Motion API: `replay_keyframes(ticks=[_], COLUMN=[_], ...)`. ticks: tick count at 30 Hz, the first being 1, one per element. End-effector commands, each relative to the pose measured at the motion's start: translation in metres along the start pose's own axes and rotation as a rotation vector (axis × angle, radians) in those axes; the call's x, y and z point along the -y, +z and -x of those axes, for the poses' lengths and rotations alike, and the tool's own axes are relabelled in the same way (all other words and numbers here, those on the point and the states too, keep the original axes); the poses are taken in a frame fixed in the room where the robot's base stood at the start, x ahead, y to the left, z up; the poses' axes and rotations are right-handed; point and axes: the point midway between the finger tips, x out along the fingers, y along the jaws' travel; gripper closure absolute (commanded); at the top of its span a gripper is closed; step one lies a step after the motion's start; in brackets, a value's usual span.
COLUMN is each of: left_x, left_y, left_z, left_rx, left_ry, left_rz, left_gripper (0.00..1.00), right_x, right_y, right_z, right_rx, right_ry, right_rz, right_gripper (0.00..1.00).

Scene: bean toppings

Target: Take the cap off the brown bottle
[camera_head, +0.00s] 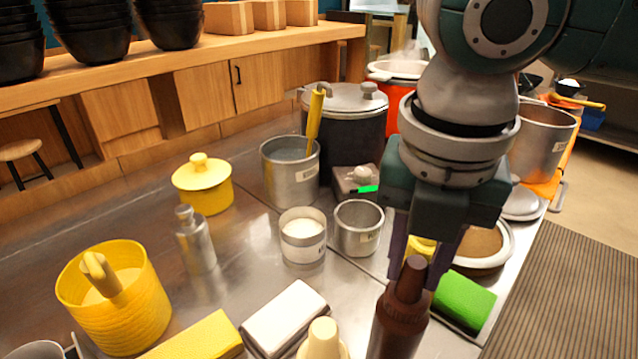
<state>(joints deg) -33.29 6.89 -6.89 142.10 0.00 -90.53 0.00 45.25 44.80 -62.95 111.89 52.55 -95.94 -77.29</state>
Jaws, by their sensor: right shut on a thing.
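The brown bottle (399,333) stands upright at the bottom, right of centre, its lower part cut off by the picture edge. Its narrow brown cap (411,278) is on top. My right gripper (420,272) comes down from above with its dark purple fingers on either side of the cap, shut on it. The exact contact is partly hidden. My left gripper is not in view.
A green block (464,300) lies right of the bottle. A white block (285,318), a yellow block (198,341) and a cream-topped item (323,340) are to its left. Metal cups (358,228) and pots stand behind. A yellow bucket (115,305) is at the left.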

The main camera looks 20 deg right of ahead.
Motion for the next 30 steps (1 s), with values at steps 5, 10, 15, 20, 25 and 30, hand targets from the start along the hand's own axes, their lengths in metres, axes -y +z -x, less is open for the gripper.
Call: replay_keyframes(ticks=[5, 10, 15, 20, 25, 30], left_x=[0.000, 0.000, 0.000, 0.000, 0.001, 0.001], left_y=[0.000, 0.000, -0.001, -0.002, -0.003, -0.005], left_z=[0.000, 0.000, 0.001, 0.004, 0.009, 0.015], left_rx=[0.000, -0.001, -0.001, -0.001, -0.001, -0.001], left_ry=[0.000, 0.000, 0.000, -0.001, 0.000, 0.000], left_rz=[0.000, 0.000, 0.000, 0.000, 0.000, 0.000], left_gripper=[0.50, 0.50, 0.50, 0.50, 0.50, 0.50], right_x=[0.000, 0.000, -0.001, -0.001, -0.001, -0.002], right_y=[0.000, 0.000, 0.001, 0.004, 0.009, 0.015], right_z=[0.000, 0.000, 0.008, 0.031, 0.070, 0.118], right_rx=[0.000, 0.000, 0.000, 0.003, 0.003, 0.004], right_ry=[0.000, 0.000, 0.002, 0.004, 0.005, 0.006], right_rz=[0.000, 0.000, 0.000, 0.001, 0.000, 0.000], right_gripper=[0.98, 0.98, 0.98, 0.98, 0.98, 0.98])
